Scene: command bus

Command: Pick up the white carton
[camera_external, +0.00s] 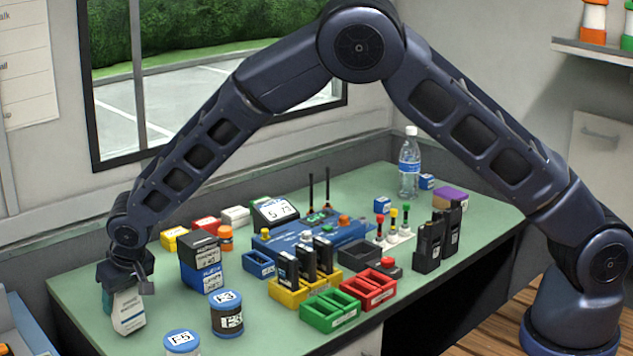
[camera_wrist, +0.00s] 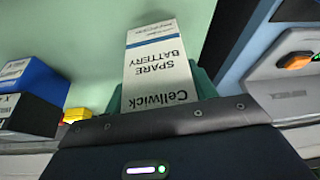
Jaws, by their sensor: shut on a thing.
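The white carton (camera_external: 128,314) is at the left end of the green table, upright with a slight tilt. My gripper (camera_external: 127,288) points down over it and is shut on its upper part. In the wrist view the carton (camera_wrist: 160,72) reads "Cellwick SPARE BATTERY" and has a blue stripe. Teal parts of my gripper (camera_wrist: 162,95) show on both sides of it. Whether the carton's lower end touches the table I cannot tell.
Dark and blue boxes (camera_external: 202,275) are stacked right of the carton. Lidded jars (camera_external: 228,322) stand nearer the camera. Trays, radios and a bottle (camera_external: 409,165) fill the rest of the table (camera_external: 75,287). A grey case with an orange latch (camera_wrist: 290,70) lies beyond the table edge.

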